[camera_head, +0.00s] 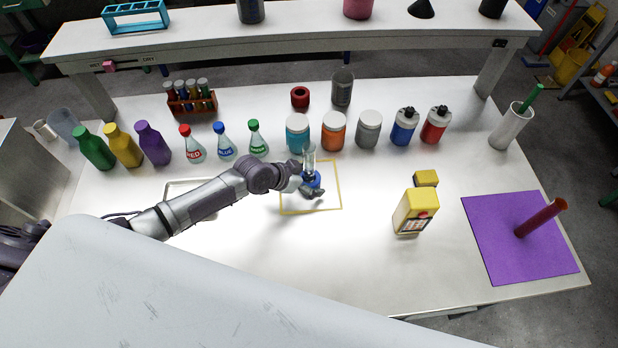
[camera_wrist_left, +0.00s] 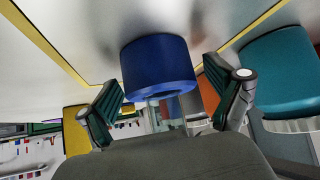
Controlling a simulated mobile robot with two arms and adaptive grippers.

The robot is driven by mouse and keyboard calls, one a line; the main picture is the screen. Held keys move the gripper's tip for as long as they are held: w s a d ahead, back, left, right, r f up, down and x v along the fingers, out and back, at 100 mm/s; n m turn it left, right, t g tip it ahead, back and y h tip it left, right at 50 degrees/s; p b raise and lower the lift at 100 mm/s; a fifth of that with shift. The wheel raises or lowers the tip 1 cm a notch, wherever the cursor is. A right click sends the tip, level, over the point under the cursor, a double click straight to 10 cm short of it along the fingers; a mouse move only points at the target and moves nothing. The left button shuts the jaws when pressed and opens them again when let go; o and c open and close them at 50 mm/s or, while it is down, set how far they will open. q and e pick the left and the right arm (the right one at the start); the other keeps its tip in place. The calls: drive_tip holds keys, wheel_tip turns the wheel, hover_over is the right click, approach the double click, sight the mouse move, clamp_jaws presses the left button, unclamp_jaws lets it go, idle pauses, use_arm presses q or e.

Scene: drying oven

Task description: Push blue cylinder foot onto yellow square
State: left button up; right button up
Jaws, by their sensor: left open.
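The glass cylinder (camera_head: 310,158) stands upright on a blue foot (camera_head: 313,181), inside the yellow square outline (camera_head: 341,190) on the white table. In the left wrist view the blue foot (camera_wrist_left: 158,62) is right in front of the fingers, with yellow tape lines (camera_wrist_left: 48,48) to either side. My left gripper (camera_head: 311,190) is at the foot, low over the table. Its fingers (camera_wrist_left: 180,88) are open, one on each side of the cylinder; whether they touch it I cannot tell. The arm partly hides the square's left side. My right gripper is not in view.
Behind the square stand a teal jar (camera_head: 297,133), an orange jar (camera_head: 334,131) and a grey jar (camera_head: 368,130). Flasks (camera_head: 257,140) stand to their left. A yellow device (camera_head: 414,212) and a purple mat (camera_head: 490,240) lie right. The table front of the square is clear.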

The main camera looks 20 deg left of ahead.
use_arm(q)
drive_tip(key=v, duration=1.2)
idle(0.5)
